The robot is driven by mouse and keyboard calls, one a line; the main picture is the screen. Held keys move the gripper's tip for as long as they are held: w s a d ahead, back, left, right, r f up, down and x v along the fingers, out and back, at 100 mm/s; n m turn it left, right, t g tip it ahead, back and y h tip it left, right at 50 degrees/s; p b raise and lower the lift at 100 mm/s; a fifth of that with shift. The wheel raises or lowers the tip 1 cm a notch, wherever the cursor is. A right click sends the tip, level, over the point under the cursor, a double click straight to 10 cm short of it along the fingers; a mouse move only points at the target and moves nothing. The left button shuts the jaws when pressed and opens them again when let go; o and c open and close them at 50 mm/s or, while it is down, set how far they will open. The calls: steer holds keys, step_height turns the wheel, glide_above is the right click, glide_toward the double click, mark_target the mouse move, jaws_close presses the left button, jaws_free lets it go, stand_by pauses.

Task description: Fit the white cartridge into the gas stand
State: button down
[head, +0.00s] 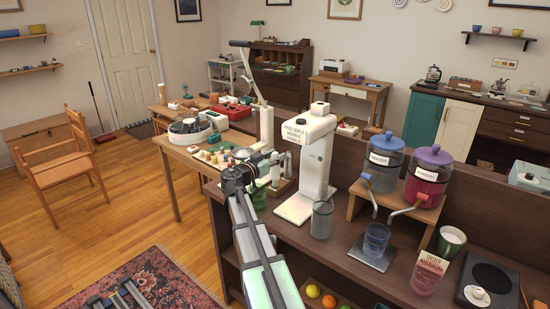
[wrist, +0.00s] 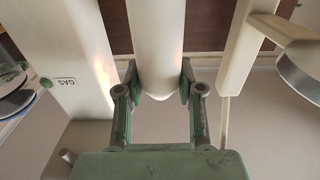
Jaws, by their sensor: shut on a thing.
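The white cartridge (wrist: 157,45) is a smooth white cylinder with a rounded end, seen in the wrist view. My gripper (wrist: 157,88) is shut on it, one finger pad on each side near that end. The gas stand (head: 319,158) is a tall white tower with a black cap and a flat white base; its GAS-marked body (wrist: 62,60) fills the left of the wrist view. The cartridge appears apart from that body. In the head view my gripper (head: 262,172) is beside the stand, to its left; the cartridge is hard to make out there.
A white press with a long lever (head: 266,125) stands behind my gripper, and its post (wrist: 238,45) shows at right in the wrist view. An empty glass (head: 322,220) stands right of the stand's base. Two dispensers (head: 429,178) stand further right. Several small items crowd the left table.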

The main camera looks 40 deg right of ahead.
steer(key=shift+f+b, duration=1.55)
steer(key=shift+b, duration=0.7)
steer(key=c, duration=0.7)
jaws_free()
steer(key=shift+o, duration=0.2)
steer(key=shift+a, duration=0.1)
steer(key=shift+b+v, duration=1.4)
steer(key=shift+v, duration=1.5)
